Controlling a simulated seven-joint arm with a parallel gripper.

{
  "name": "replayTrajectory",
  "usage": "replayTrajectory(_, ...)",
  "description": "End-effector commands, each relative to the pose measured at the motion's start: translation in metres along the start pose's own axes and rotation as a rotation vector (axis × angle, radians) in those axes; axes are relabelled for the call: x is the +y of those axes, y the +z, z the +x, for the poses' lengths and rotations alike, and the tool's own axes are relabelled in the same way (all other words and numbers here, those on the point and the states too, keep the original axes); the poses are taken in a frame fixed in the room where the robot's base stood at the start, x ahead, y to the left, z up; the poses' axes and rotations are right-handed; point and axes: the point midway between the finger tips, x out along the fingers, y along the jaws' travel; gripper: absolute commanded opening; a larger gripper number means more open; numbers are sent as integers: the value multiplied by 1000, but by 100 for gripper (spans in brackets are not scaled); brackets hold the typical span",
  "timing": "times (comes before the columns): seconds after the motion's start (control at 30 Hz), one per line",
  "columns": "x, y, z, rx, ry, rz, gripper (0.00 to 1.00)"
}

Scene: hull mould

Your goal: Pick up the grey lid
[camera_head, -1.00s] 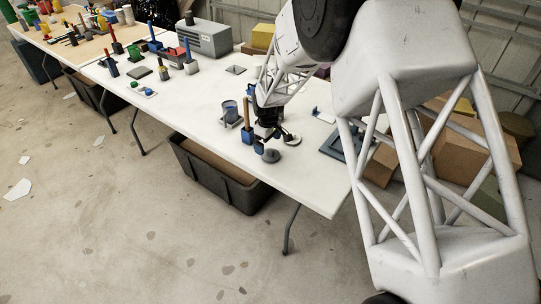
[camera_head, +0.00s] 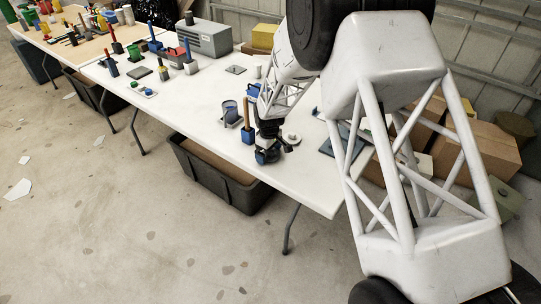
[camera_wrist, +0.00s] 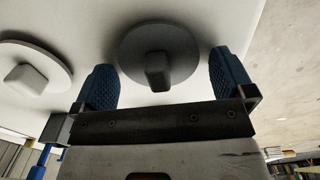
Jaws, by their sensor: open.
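The grey lid (camera_wrist: 158,45) is a dark round disc with a square knob, lying on the white table. In the wrist view its knob sits between the two blue fingertips of my gripper (camera_wrist: 163,76), with a gap on either side. The gripper is open and holds nothing. In the head view my gripper (camera_head: 268,153) is low over the table near its front edge, and the grey lid (camera_head: 276,159) is mostly hidden by it. A paler lid with a similar knob (camera_wrist: 28,75) lies to the left in the wrist view; the head view shows it too (camera_head: 292,139).
A blue holder with a wooden handle (camera_head: 248,130) and a grey-blue cup (camera_head: 230,111) stand just left of my gripper. A dark grey tray (camera_head: 341,146) lies to the right. The front edge of the table (camera_head: 215,155) is close, with a black bin (camera_head: 215,178) below.

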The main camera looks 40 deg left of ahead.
Motion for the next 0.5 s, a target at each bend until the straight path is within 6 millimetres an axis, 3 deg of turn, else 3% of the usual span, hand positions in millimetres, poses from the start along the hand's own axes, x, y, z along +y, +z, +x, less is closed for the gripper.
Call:
replayTrajectory(0.27, 0, 0, 0, 0, 0, 0, 100)
replayTrajectory(0.5, 0, 0, 0, 0, 0, 0, 63)
